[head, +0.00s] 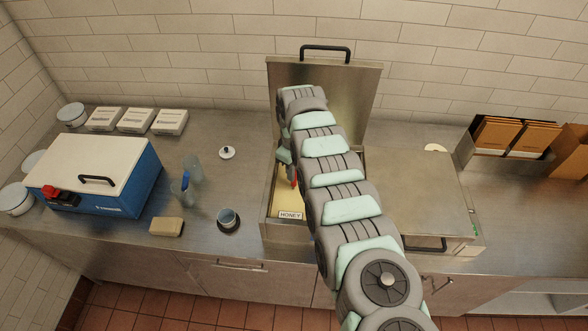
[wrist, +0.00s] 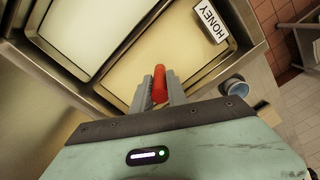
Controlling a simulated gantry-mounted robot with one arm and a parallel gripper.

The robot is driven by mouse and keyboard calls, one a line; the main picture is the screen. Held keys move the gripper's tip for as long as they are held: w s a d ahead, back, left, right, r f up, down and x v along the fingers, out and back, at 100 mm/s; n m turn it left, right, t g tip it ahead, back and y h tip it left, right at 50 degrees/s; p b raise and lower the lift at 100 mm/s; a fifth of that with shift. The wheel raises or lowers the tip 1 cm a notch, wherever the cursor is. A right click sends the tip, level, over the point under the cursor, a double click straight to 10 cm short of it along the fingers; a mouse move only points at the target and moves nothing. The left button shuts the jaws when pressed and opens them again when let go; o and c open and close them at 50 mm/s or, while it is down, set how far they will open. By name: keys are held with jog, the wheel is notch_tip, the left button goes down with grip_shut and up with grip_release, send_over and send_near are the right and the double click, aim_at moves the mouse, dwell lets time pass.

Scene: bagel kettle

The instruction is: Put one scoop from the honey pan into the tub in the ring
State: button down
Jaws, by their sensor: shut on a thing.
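The honey pan (head: 287,203), with pale yellow contents and a HONEY label, sits in the open-lidded steel well. It fills the upper middle of the wrist view (wrist: 128,82). My gripper (wrist: 158,86) is shut on the red handle of a scoop (wrist: 160,78) over this pan. The scoop's bowl is hidden, so I cannot tell whether it holds anything. In the head view my arm covers much of the well, and a bit of the red handle (head: 293,183) shows. The small blue-grey tub (head: 228,215) stands in a dark ring (head: 229,228) left of the well, upright.
The raised steel lid (head: 340,80) stands behind my arm. A second pan (wrist: 90,25) lies beside the honey pan. Counter between tub and well is clear.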

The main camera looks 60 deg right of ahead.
jog(key=shift+s+p, duration=0.25)
jog(key=shift+p, duration=0.25)
jog(key=shift+s+d+p, duration=0.15)
jog(key=shift+s+p, duration=0.2)
jog(key=shift+p, duration=0.1)
jog(key=shift+f, duration=0.1)
jog(key=shift+w+a+b, duration=0.2)
jog(key=shift+w+b, duration=0.4)
jog(key=shift+b, duration=0.2)
jog(key=shift+w+a+b, duration=0.15)
jog(key=shift+w+b, duration=0.45)
jog(key=shift+b, duration=0.15)
jog(key=shift+w+a+b, duration=0.2)
jog(key=shift+w+b, duration=0.15)
jog(key=shift+b, duration=0.35)
jog(key=shift+w+a+b, duration=0.1)
jog(key=shift+w+b, duration=0.2)
jog(key=shift+b, duration=0.15)
